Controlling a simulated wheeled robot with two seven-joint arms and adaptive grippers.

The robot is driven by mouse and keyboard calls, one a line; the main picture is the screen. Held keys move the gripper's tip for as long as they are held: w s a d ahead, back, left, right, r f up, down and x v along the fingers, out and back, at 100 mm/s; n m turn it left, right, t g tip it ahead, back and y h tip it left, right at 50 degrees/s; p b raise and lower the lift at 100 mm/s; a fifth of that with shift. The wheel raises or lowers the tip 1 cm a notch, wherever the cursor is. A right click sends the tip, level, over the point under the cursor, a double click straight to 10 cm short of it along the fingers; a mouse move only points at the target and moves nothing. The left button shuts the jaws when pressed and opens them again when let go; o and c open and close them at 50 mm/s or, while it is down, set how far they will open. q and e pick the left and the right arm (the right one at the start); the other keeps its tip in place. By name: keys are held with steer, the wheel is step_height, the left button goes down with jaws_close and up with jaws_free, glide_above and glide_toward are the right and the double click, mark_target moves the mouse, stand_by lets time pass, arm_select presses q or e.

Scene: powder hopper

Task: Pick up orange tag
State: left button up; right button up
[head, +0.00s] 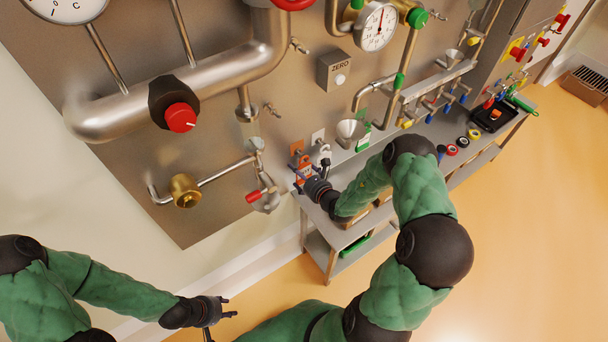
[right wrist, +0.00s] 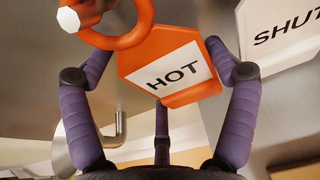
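The orange tag (head: 304,171) hangs on the steel panel in the head view, partly covered by my right gripper (head: 302,182). In the right wrist view the orange tag (right wrist: 140,61) reads HOT and hangs by an orange ring (right wrist: 138,30) on a peg with a white end (right wrist: 69,19). The right gripper's purple fingers (right wrist: 160,60) are spread, one on each side of the tag, with a third below. The fingertips are close to the tag's edges; contact is unclear. My left gripper (head: 220,322) is open and empty, low in the head view, away from the panel.
A white SHUT tag (right wrist: 282,28) hangs close to the right of the orange tag. A funnel (head: 349,132), pipes and a red-handled valve (head: 256,195) stick out nearby. A steel bench (head: 425,132) runs along the panel. Open floor (head: 530,220) lies at right.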

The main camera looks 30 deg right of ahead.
steer(key=shift+c, duration=0.7)
steer(key=shift+r+p, duration=0.55)
steer(key=shift+r, duration=0.2)
steer(key=s+d+p, duration=0.1)
steer(key=s+p, duration=0.4)
steer(key=s, duration=1.3)
steer(key=shift+d+r, duration=0.2)
steer(key=shift+r+p, duration=0.45)
steer(key=shift+p, duration=0.05)
